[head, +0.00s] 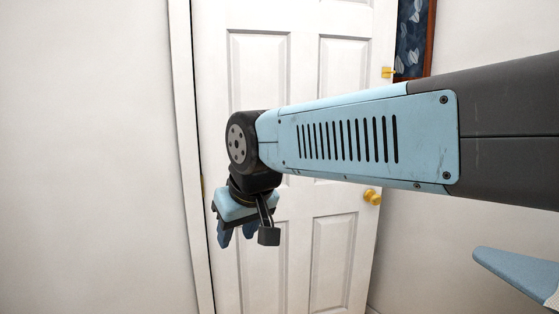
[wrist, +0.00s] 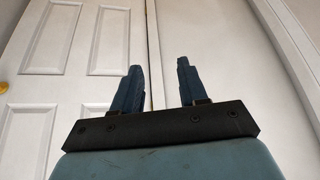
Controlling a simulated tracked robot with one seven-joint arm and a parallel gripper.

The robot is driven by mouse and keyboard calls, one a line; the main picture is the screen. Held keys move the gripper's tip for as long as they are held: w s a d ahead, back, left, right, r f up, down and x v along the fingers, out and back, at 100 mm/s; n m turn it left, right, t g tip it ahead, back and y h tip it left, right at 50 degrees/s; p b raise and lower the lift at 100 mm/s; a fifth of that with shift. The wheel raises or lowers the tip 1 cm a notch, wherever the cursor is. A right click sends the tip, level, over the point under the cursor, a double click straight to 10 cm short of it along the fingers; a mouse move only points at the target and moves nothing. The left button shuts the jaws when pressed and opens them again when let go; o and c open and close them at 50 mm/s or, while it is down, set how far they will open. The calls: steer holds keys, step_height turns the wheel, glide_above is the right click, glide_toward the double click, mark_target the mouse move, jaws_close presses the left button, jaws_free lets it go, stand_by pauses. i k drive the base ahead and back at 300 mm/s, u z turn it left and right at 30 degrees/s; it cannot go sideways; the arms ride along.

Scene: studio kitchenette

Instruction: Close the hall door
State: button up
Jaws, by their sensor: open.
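The hall door (head: 304,235) is a white panelled door filling the middle of the head view. Its left edge runs along a white door frame (head: 182,130). Its free right edge overlaps a framed picture behind it, so it appears to stand open. A brass knob (head: 372,197) sits near that edge. My gripper (head: 236,235) points down in front of the door's left part, open and empty; I cannot tell whether it touches. In the wrist view, the open fingers (wrist: 159,82) show over the hinge-side edge of the door (wrist: 62,40), with the knob at far left.
A dark blue framed picture (head: 412,38) hangs on the right wall. A brass fitting (head: 387,72) sits high on the door's free edge. Plain wall (head: 85,160) lies left of the frame. A blue flat-topped piece (head: 515,272) shows at lower right.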

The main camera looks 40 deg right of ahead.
mark_target(249, 55)
steer(key=u, duration=0.85)
steer(key=k, duration=1.35)
steer(key=u, duration=0.95)
steer(key=i, duration=0.1)
steer(key=z, duration=2.55)
steer(key=i, duration=1)
steer(key=u, duration=0.1)
